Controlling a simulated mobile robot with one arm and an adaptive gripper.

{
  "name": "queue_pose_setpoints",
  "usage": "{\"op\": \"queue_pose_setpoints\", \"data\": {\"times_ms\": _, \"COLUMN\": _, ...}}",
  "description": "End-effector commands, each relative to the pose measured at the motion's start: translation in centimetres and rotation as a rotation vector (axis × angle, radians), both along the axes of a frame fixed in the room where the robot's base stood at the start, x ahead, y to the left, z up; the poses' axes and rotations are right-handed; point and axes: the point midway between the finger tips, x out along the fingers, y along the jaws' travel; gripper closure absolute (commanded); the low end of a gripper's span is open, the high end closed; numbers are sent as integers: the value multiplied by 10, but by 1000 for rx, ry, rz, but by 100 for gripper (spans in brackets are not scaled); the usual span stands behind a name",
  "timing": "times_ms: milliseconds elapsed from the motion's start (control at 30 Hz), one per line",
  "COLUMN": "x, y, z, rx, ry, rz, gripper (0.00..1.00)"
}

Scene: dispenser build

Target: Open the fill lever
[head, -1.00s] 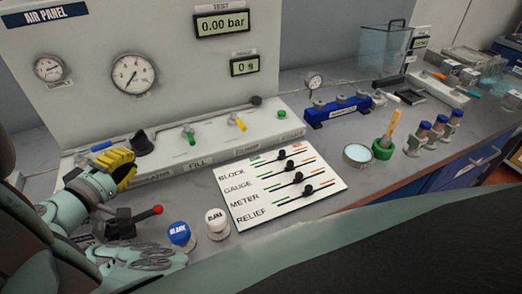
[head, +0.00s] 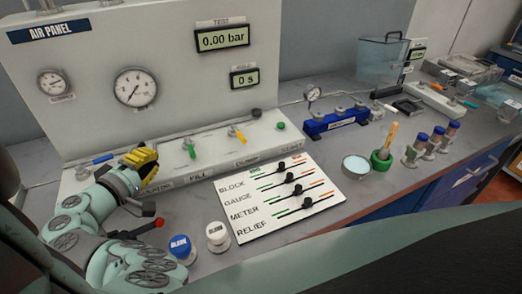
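The fill lever is a green-handled lever (head: 190,148) on the low white valve block (head: 215,155), above a label reading FILL (head: 197,175). Its handle points up and slightly left in the head view. My gripper (head: 146,163) has yellow fingers and is at the block, left of the green lever and apart from it. The black conical knob there is mostly hidden behind the fingers. Whether the fingers are open or shut cannot be made out.
A blue lever (head: 97,160) lies left of my gripper and a yellow lever (head: 237,134) lies right of the green one. The display (head: 222,37) reads 0.00 bar. A red-knobbed handle (head: 158,223), two capped jars and a white slider board (head: 278,199) stand in front.

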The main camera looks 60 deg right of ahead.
Motion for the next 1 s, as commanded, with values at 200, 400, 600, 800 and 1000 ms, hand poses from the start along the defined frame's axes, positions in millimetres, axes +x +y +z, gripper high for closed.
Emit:
{"op": "queue_pose_setpoints", "data": {"times_ms": 200, "x": 4, "y": -30, "z": -2, "rx": -1, "ry": 2, "rz": -11, "gripper": 100}}
{"op": "queue_pose_setpoints", "data": {"times_ms": 400, "x": -2, "y": -55, "z": -6, "rx": 0, "ry": 6, "rz": -12, "gripper": 100}}
{"op": "queue_pose_setpoints", "data": {"times_ms": 600, "x": -12, "y": -71, "z": -12, "rx": 1, "ry": 2, "rz": -8, "gripper": 100}}
{"op": "queue_pose_setpoints", "data": {"times_ms": 800, "x": -15, "y": -75, "z": -14, "rx": 1, "ry": 0, "rz": -8, "gripper": 100}}
{"op": "queue_pose_setpoints", "data": {"times_ms": 1000, "x": -14, "y": -74, "z": -14, "rx": 1, "ry": 0, "rz": -6, "gripper": 100}}
